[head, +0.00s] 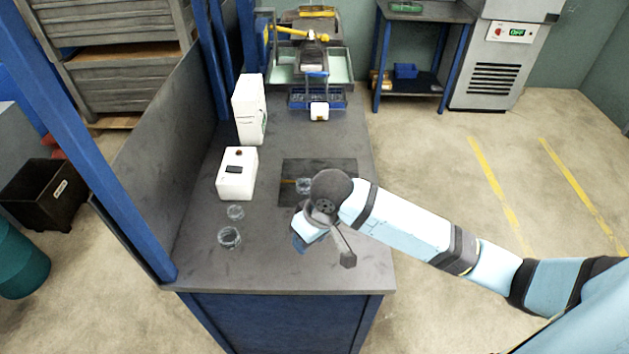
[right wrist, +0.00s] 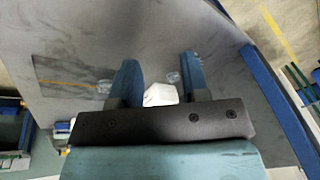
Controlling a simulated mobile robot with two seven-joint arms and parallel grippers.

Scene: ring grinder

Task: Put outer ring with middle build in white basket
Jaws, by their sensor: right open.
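Clear ring-shaped parts lie on the grey workbench: a larger ring (head: 229,237) near the front left, a smaller ring (head: 235,212) just behind it, and another ring (head: 304,186) on the dark mat. I cannot tell which is the outer ring with middle build. Ring parts also show in the right wrist view, one near the right finger (right wrist: 173,77) and one by the left finger (right wrist: 104,86). My right gripper (head: 302,241) is open and empty above the bench, right of the larger ring. No white basket can be made out clearly. My left gripper is out of view.
A white box with a dark top patch (head: 236,180) stands behind the rings, with a taller white box (head: 248,110) behind it. The dark mat (head: 340,172) lies to the right. A blue tray (head: 300,98) is at the back. The bench's front is clear.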

